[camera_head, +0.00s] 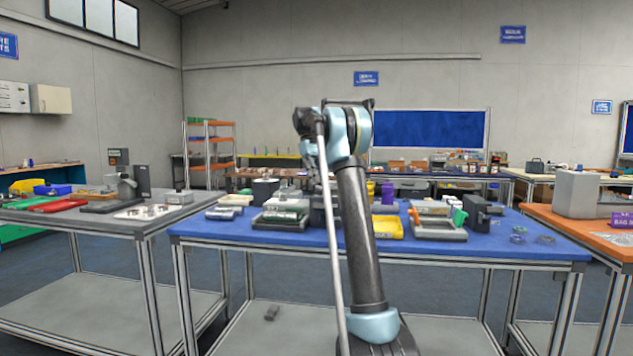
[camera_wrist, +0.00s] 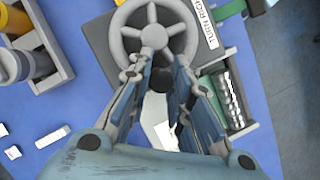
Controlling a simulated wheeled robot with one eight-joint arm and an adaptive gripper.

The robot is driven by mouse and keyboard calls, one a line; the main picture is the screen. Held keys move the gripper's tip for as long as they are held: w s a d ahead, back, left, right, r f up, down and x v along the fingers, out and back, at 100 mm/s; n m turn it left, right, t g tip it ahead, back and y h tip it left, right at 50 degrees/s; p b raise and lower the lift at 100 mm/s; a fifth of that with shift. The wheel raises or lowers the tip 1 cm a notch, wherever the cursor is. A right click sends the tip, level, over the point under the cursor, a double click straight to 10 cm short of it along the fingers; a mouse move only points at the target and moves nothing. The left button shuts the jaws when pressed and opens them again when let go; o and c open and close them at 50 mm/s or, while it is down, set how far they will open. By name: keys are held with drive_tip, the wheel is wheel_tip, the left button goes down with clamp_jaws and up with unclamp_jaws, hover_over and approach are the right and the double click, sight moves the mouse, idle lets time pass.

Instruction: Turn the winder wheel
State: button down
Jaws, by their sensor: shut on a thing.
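In the wrist view the winder wheel (camera_wrist: 154,37) is a grey ring with spokes and a round hub, at the top centre. A white label (camera_wrist: 203,22) beside it reads "TURN RIG…", the rest cut off. My gripper (camera_wrist: 160,66) reaches up from below, its two blue-grey fingers on either side of the wheel's lower part. It is shut on the wheel; the exact contact is hard to make out. A dark round part (camera_wrist: 155,79) shows between the fingers. In the head view my arm hides the gripper, and I cannot make out the wheel there.
A grey rack with yellow and grey cylinders (camera_wrist: 40,66) is left of the wheel. A tray with clear and green items (camera_wrist: 236,100) is close on the right. Small white pieces (camera_wrist: 52,137) lie on the blue table (camera_head: 520,240). A grey table (camera_head: 40,219) stands to the left.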

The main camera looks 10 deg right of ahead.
drive_tip(key=m, duration=0.2)
drive_tip(key=w+d+m+y, duration=0.1)
drive_tip(key=shift+w+d+m, duration=0.1)
drive_tip(key=shift+m, duration=0.3)
drive_tip(key=m+y, duration=0.1)
drive_tip(key=d+m, duration=0.1)
drive_tip(key=m, duration=0.1)
drive_tip(key=shift+w+d+m+g+y, duration=0.2)
drive_tip(key=shift+w+m+g+y, duration=0.1)
drive_tip(key=shift+y, duration=0.1)
drive_tip(key=m, duration=0.1)
drive_tip(key=d+m+y, duration=0.1)
drive_tip(key=m, duration=0.1)
drive_tip(key=shift+d+m, duration=0.2)
drive_tip(key=shift+m, duration=0.1)
drive_tip(key=shift+s+d+m+y, duration=0.1)
drive_tip(key=shift+d+m+y, duration=0.3)
drive_tip(key=shift+m, duration=0.4)
drive_tip(key=shift+d+m+y, duration=0.25)
drive_tip(key=shift+m+y, duration=0.15)
drive_tip(key=shift+m, duration=0.4)
drive_tip(key=shift+t, duration=0.4)
drive_tip(key=c, duration=1.5)
unclamp_jaws()
drive_tip(key=shift+o, duration=0.2)
drive_tip(key=v, duration=0.7)
